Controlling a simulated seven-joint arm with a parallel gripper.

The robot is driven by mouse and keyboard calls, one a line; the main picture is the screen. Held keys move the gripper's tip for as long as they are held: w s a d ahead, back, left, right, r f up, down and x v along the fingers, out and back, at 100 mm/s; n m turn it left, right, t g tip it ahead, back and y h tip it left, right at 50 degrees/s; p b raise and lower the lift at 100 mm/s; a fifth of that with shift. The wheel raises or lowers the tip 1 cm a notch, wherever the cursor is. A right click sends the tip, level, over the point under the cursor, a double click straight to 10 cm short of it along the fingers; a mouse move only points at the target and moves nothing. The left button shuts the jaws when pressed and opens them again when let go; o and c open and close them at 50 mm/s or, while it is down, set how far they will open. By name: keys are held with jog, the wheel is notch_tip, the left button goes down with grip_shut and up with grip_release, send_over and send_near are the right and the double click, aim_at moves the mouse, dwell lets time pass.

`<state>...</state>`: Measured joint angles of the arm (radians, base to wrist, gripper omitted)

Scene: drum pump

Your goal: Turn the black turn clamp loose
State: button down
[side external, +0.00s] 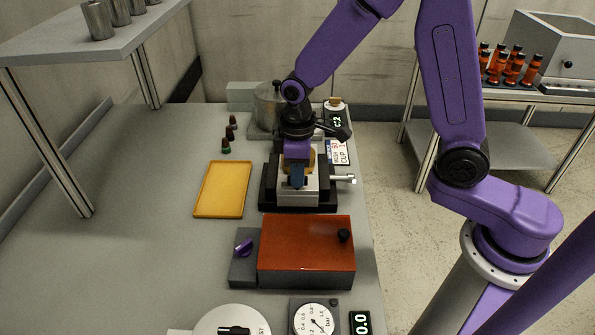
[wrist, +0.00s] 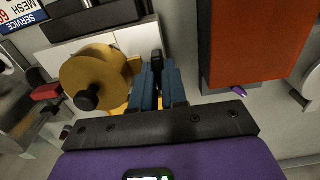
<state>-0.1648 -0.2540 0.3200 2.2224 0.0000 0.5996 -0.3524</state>
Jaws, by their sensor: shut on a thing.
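The black turn clamp (wrist: 157,62) shows in the wrist view as a narrow dark piece between the blue fingers of my gripper (wrist: 159,86). The fingers are shut on it. Beside it, to the left in the wrist view, is a round brass-yellow pump part (wrist: 85,70) with a black knob (wrist: 87,100). In the side view my gripper (side external: 297,183) points down over the light grey block (side external: 285,197) on a black base (side external: 298,208). The clamp is hidden there behind the fingers.
A silver handle (side external: 343,180) sticks out to the block's right. An orange-topped box (side external: 305,243) stands in front, with a purple knob (side external: 243,247) beside it. A yellow tray (side external: 222,189) lies left. The table's left is clear.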

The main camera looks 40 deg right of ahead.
dwell(0.5)
jog(key=c, duration=1.2)
grip_release()
jog(key=shift+o, duration=0.2)
jog(key=shift+r, duration=0.1)
notch_tip(320, 180, up, 17)
jog(key=shift+r, duration=0.15)
jog(key=s+d+f+n, duration=0.1)
jog(key=s+d+f, duration=0.2)
jog(key=s, duration=0.4)
jog(key=s+d+f+n, duration=0.1)
jog(key=s+d+f, duration=0.1)
jog(key=s, duration=0.6)
jog(key=s+d+f+n, duration=0.1)
jog(key=s+d+f, duration=0.2)
jog(key=s, duration=0.5)
jog(key=shift+s+d+f+n, duration=0.2)
jog(key=shift+d+f+n, duration=0.15)
jog(key=shift+n, duration=0.05)
